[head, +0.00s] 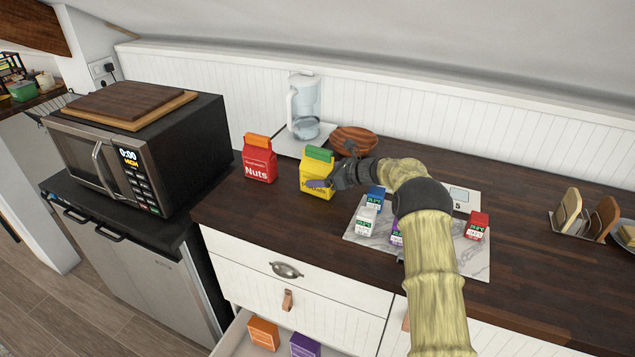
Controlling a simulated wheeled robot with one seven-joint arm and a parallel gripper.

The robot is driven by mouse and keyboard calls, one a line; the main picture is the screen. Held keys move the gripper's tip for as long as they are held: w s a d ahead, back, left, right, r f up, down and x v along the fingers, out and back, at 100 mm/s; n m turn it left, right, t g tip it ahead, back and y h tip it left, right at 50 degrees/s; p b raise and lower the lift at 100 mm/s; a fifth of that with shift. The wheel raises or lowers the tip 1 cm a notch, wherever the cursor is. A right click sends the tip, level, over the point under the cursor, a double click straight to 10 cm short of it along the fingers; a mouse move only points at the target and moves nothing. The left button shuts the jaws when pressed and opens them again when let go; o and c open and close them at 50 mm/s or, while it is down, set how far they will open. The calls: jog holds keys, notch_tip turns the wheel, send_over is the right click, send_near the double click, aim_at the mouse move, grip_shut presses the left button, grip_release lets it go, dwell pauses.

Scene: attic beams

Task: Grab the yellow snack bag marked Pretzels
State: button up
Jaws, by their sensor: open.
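A yellow snack bag (319,170) with a green top stands upright on the dark wooden counter. The lower part of its label is partly covered, so I cannot read the full name. My gripper (322,184) is open at the bag's right front side, with a finger in front of the label. I cannot tell whether the fingers touch the bag.
A red Nuts bag (259,162) with an orange top stands to the left. A marble board (473,262) with several small cartons lies under my arm. A wooden bowl (354,138) and a water pitcher (304,108) stand behind. An open drawer (233,337) below holds orange and purple packages.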

aim_at(314, 147)
jog(key=shift+r, duration=0.1)
jog(key=c, duration=1.2)
jog(key=shift+r, duration=0.1)
notch_tip(314, 147, up, 10)
jog(key=shift+f+b, duration=0.1)
jog(key=shift+b, duration=0.7)
